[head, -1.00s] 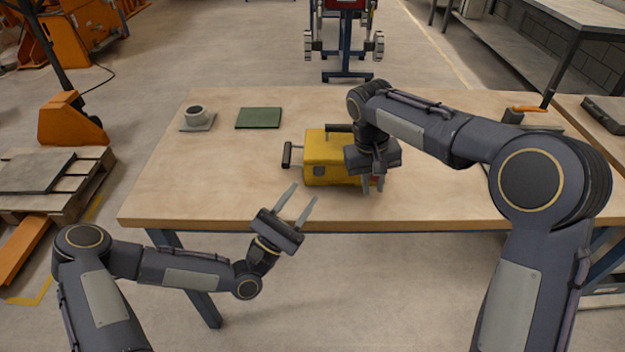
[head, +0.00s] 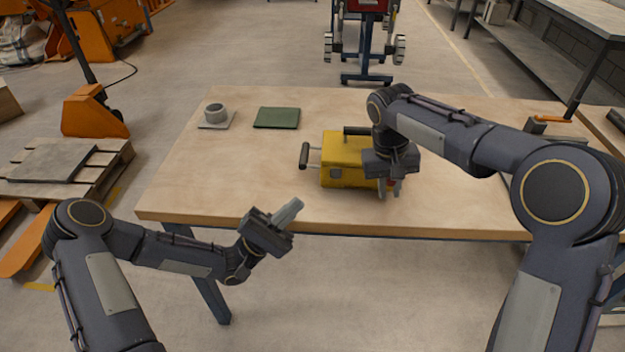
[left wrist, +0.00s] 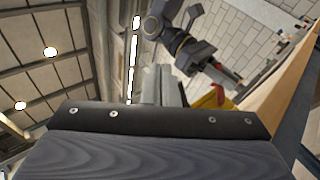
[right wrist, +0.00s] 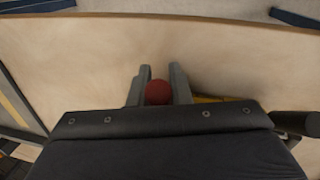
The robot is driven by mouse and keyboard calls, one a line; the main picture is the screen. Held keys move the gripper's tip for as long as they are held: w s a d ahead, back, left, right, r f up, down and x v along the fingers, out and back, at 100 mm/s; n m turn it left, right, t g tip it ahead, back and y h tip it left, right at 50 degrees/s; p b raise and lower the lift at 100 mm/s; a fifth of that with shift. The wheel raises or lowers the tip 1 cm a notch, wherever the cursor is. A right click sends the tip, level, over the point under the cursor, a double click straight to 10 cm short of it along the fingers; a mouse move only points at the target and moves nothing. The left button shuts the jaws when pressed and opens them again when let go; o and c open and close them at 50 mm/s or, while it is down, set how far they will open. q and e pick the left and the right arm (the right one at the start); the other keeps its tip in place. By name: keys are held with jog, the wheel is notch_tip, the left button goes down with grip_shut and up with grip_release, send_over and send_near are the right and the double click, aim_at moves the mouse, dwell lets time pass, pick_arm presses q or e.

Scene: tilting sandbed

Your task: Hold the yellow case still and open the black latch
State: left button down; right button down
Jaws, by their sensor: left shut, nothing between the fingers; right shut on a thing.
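The yellow case (head: 342,152) stands on the wooden table, its right part hidden behind my right gripper. A black bar on a grey stem (head: 305,156) sticks out at its left, and another black bar (head: 356,131) shows at its top; I cannot tell which is the latch. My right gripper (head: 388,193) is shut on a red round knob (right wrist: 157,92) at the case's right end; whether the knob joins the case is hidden. My left gripper (head: 296,206) is shut and empty, in front of the table's near edge, apart from the case.
An orange-handled thing (head: 552,119) is at the back right. The table (head: 225,185) is bare left of the case.

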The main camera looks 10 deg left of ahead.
pick_arm(q)
jog(key=r+m+g, duration=0.1)
jog(key=m+g, duration=0.4)
jog(key=m, duration=0.2)
jog(key=m+g+y, duration=0.1)
jog(key=m+y, duration=0.4)
jog(key=m, duration=0.9)
send_near(336, 174)
notch_tip(336, 174, up, 4)
jog(key=w+a, duration=0.2)
jog(key=w, duration=0.1)
jog(key=w+a+f+n+g, duration=0.1)
jog(key=w+a+f+n, duration=0.15)
jog(key=a+n, duration=0.3)
jog(key=d, duration=1.2)
jog(key=shift+s+d+f, duration=0.35)
jog(key=shift+s+f, duration=0.1)
jog(key=shift+m, duration=0.25)
